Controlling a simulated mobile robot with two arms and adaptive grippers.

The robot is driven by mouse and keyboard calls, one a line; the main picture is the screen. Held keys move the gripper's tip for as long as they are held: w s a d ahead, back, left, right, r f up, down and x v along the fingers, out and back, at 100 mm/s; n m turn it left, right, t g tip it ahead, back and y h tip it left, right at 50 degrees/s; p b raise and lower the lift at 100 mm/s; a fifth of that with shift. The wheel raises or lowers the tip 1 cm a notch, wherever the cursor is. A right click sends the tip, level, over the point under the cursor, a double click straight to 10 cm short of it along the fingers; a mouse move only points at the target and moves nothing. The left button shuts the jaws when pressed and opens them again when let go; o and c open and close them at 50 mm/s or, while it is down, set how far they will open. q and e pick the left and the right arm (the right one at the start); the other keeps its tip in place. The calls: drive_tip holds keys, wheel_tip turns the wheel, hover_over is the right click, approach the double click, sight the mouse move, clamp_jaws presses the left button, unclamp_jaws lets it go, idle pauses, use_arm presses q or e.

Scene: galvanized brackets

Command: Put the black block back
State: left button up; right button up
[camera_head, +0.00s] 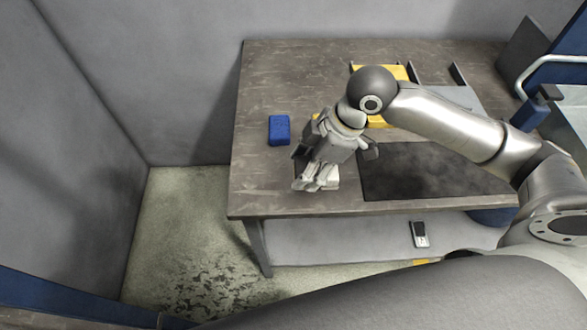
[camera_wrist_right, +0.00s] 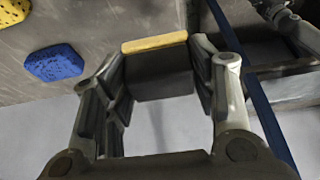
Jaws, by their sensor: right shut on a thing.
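My right gripper (camera_head: 314,185) is over the front left part of the table, pointing down toward its front edge. In the right wrist view the right gripper (camera_wrist_right: 168,85) has its fingers on both sides of a dark block (camera_wrist_right: 160,82) and is shut on it. A yellow strip runs along the block's far edge; I cannot tell if it belongs to the block. In the head view the block is not clearly visible behind the gripper. A small pale thing (camera_head: 332,183) shows beside the fingertips. My left gripper is not in view.
A blue sponge-like block (camera_head: 279,129) lies left of the gripper on the table (camera_head: 262,185). A dark flat panel (camera_head: 425,172) lies to the right. Yellow pieces (camera_head: 401,72) and dark dividers stand at the back. A handheld device (camera_head: 419,235) lies on the lower shelf.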

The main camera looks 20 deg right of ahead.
drive_tip(key=w+f, duration=0.2)
drive_tip(key=w+a+f, duration=0.1)
drive_tip(key=w+f, duration=0.2)
drive_tip(key=shift+f+p, duration=0.3)
drive_tip(key=shift+f, duration=0.05)
drive_tip(key=shift+w+a+f, duration=0.1)
drive_tip(key=shift+f, duration=0.25)
wheel_tip(320, 180, down, 2)
drive_tip(key=shift+f+p, duration=0.15)
drive_tip(key=shift+p, duration=0.4)
drive_tip(key=shift+f, duration=0.2)
drive_tip(key=shift+f, duration=0.15)
drive_tip(key=o, duration=0.9)
drive_tip(key=b+v, duration=0.1)
drive_tip(key=v, duration=1.1)
